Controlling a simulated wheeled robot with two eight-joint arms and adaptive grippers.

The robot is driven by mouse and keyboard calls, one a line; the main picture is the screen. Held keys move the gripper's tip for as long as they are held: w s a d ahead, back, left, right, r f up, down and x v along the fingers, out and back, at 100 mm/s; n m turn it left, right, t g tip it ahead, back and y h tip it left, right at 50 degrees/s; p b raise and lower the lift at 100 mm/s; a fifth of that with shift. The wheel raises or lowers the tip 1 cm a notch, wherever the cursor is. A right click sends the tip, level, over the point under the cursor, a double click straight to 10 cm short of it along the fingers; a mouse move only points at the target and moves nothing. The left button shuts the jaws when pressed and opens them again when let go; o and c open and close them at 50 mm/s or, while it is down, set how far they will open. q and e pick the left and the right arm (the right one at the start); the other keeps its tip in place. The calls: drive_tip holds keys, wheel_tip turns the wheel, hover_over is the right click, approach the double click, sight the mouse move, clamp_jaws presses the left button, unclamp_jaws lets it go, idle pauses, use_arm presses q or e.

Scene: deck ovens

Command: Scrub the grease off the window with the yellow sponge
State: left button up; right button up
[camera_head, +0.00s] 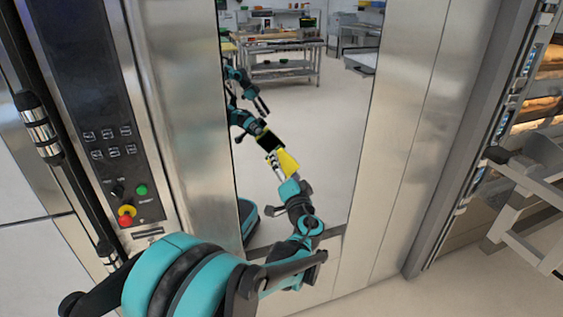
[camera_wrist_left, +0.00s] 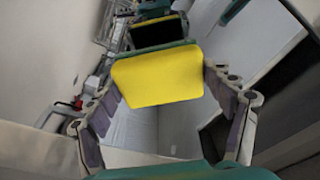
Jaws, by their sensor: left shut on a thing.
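The window (camera_head: 318,120) is a tall mirror-like glass pane in a steel oven door. It reflects the kitchen and my arms. My left gripper (camera_head: 280,172) reaches up in front of the glass and is shut on the yellow sponge (camera_head: 289,161). In the left wrist view, the sponge (camera_wrist_left: 158,76) sits flat and broad between the fingers of the gripper (camera_wrist_left: 160,98). A dark pad and teal parts beyond it look like its reflection. I cannot tell whether the sponge touches the glass. I can make out no grease. My right gripper is not directly seen.
A control panel (camera_head: 115,150) with buttons and a red knob stands left of the window. Steel door frame (camera_head: 415,130) borders it on the right. A metal rack (camera_head: 530,180) and oven decks with bread are at the far right. Clear floor (camera_head: 465,290) lies at bottom right.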

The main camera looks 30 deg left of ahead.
use_arm(q)
drive_tip(key=shift+s+d, duration=0.5)
drive_tip(key=shift+d, duration=0.05)
drive_tip(key=shift+v, duration=1.45)
